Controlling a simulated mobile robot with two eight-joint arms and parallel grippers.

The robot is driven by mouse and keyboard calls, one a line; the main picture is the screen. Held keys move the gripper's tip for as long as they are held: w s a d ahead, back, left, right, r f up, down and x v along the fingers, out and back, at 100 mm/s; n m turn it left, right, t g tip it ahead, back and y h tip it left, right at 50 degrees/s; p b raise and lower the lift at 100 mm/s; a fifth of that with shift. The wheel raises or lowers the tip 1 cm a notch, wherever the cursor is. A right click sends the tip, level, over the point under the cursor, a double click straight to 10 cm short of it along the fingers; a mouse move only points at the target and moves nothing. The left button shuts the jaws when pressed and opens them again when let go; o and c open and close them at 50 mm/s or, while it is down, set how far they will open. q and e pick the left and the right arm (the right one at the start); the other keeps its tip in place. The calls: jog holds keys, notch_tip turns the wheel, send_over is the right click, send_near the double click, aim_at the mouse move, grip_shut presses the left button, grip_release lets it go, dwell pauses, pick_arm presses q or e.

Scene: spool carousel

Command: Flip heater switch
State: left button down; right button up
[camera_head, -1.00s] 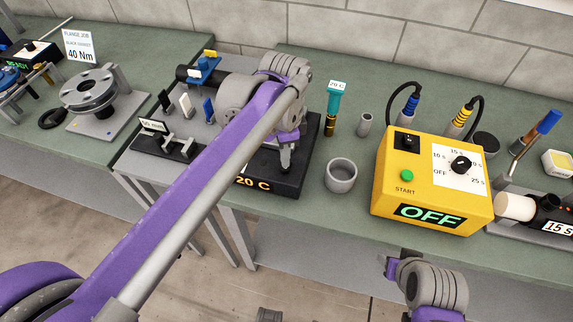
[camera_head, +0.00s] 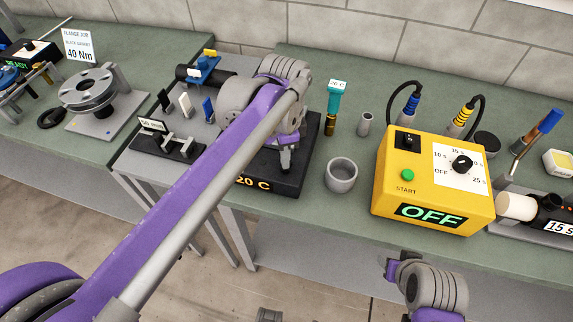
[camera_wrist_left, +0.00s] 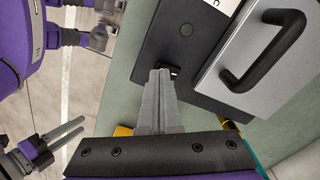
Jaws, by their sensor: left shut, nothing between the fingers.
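The heater is a black box (camera_head: 283,185) with an orange "20 C" display on its front, on the green bench left of centre. It also shows in the left wrist view (camera_wrist_left: 160,45), beside a silver plate with a black handle (camera_wrist_left: 262,50). My left gripper (camera_head: 286,168) is over the front part of the box, shut and empty. In the left wrist view its fingertips (camera_wrist_left: 163,76) are at a small dark switch (camera_wrist_left: 174,71) on the box; I cannot tell whether they touch. My right gripper (camera_head: 386,266) hangs in front of the bench, its fingers apart in the left wrist view (camera_wrist_left: 68,137).
A grey cup (camera_head: 341,176) stands just right of the heater. A yellow timer box (camera_head: 405,190) reading "OFF" stands further right. A teal-handled tool (camera_head: 333,104) stands behind the cup. Small racks (camera_head: 168,143) are left of the heater.

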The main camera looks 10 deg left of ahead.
pick_arm(q)
jog(key=shift+f, duration=0.6)
pick_arm(e)
jog(key=shift+s+f, duration=0.1)
jog(key=shift+f, duration=0.3)
pick_arm(q)
jog(key=shift+r, duration=0.1)
jog(key=shift+r+p, duration=1.9)
jog(key=shift+r, duration=1.6)
jog(key=shift+w, duration=0.1)
pick_arm(e)
notch_tip(320, 180, up, 6)
jog(key=w, duration=0.2)
jog(key=shift+f, duration=0.15)
jog(key=shift+s, duration=0.1)
